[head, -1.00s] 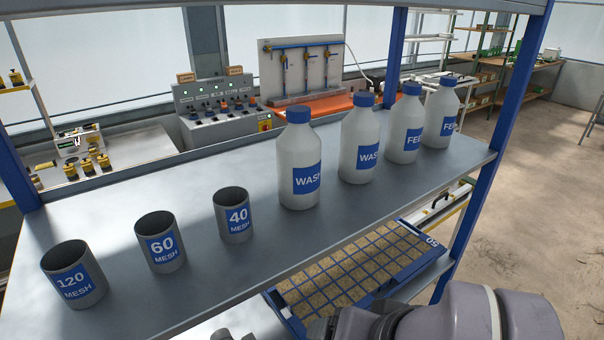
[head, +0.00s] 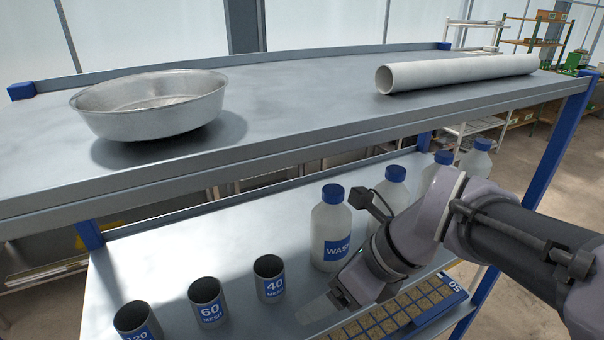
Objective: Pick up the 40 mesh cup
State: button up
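The 40 mesh cup (head: 271,284) is a grey open-topped cylinder with a blue label, upright on the middle shelf. It is the rightmost of three cups and looks empty of any grip. My gripper (head: 338,297) is at the end of my arm, right of the 40 mesh cup and apart from it, in front of the nearest wash bottle. Its fingers are small and unclear, so I cannot tell whether they are open or shut.
The 60 mesh cup (head: 207,305) and 120 mesh cup (head: 138,325) stand left of it. A wash bottle (head: 330,232) and more bottles stand right. The upper shelf (head: 290,97) overhangs behind, bearing a metal bowl (head: 150,118) and a pipe (head: 460,72). A seed tray (head: 425,312) lies below.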

aim_at(271, 275)
jog(key=w+a, duration=0.1)
jog(key=a, duration=0.2)
jog(key=w+a, duration=0.1)
jog(key=a, duration=0.2)
jog(key=w+a+f, duration=0.1)
jog(key=a, duration=0.2)
jog(key=shift+w+a+b, duration=0.2)
jog(key=shift+a+b, duration=0.15)
jog(key=shift+a, duration=0.05)
jog(key=shift+d, duration=0.15)
jog(key=shift+c, duration=1.1)
jog(key=c, duration=1.4)
jog(key=shift+r, duration=0.1)
